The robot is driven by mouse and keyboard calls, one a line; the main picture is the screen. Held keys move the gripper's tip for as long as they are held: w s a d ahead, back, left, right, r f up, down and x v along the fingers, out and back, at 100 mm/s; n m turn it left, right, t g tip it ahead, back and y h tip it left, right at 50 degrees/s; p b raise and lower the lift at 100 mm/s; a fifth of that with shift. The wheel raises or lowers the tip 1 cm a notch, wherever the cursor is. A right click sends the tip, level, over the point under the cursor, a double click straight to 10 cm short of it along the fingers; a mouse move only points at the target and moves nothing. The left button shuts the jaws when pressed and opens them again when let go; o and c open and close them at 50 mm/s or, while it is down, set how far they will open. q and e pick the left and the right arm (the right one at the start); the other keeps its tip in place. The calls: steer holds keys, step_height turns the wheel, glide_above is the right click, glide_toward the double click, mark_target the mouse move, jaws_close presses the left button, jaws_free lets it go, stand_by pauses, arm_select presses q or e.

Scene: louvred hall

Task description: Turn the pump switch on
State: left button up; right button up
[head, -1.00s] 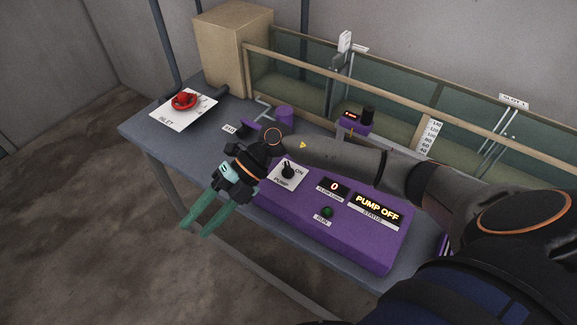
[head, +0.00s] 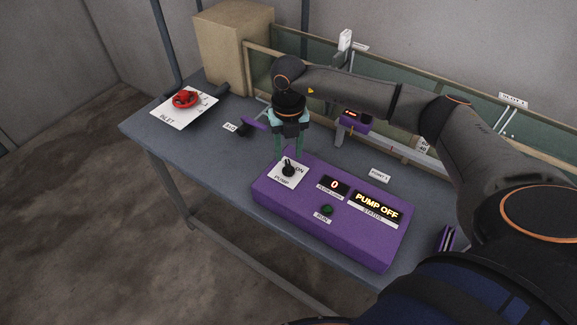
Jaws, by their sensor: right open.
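The pump switch (head: 288,170) is a black knob on a white plate marked PUMP and ON. It sits at the left end of the purple control box (head: 300,205). The status display (head: 377,206) on the box reads PUMP OFF. My right gripper (head: 289,155) is open, with its green fingers pointing down just behind the switch. The fingertips look close to the plate's far edge; I cannot tell whether they touch anything. My left gripper is not in view.
A red valve wheel (head: 185,98) on a white INLET plate is at the table's left. A small display (head: 334,184) reads 0, and a green RUN button (head: 327,210) is below it. A glass-sided flume (head: 406,105) runs behind. A tan box (head: 232,45) stands at the back left.

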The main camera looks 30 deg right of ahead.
mark_target(289, 164)
steer(key=shift+f+b, duration=1.45)
steer(key=shift+f, duration=1.2)
steer(key=shift+r, duration=0.1)
jaws_close()
